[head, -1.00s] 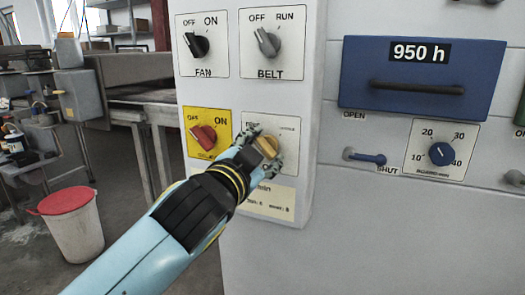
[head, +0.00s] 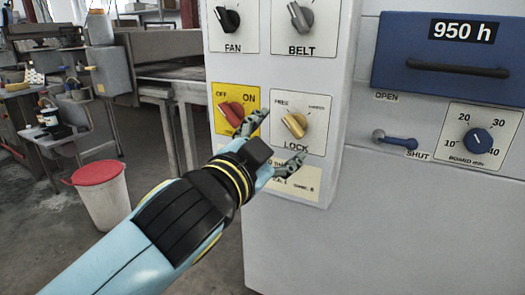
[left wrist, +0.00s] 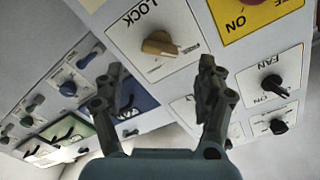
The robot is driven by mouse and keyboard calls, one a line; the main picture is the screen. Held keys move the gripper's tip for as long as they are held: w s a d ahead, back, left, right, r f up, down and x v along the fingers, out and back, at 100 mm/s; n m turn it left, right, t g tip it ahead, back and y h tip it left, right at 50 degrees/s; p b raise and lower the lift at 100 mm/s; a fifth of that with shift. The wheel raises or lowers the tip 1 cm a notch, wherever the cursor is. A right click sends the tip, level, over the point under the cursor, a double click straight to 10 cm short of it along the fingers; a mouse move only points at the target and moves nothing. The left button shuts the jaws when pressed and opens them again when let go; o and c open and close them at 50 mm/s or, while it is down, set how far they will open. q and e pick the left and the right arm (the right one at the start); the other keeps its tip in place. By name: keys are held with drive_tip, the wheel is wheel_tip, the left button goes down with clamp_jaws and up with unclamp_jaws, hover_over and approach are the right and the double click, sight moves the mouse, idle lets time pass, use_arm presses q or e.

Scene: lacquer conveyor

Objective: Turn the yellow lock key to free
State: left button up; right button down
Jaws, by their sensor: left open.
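The yellow lock key (head: 294,124) is a knob on a white plate labelled LOCK, with FREE at the upper left. In the head view it leans to the upper left, toward FREE. It also shows in the left wrist view (left wrist: 159,43), upside down and beyond the fingers. My left gripper (head: 282,137) is open, its fingers spread below and left of the key, apart from it. In the left wrist view the space between the fingers (left wrist: 160,75) is empty. My right gripper is not in view.
A red switch (head: 232,112) on a yellow plate sits just left of the lock plate. The FAN knob (head: 228,18) and BELT knob (head: 300,15) are above. A blue drawer (head: 445,60) and small lever (head: 395,140) are at right. A red-lidded bin (head: 100,190) stands left.

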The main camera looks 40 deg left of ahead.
use_arm(q)
drive_tip(key=v, duration=0.5)
drive_tip(key=shift+s+d, duration=0.1)
drive_tip(key=shift+s, duration=0.3)
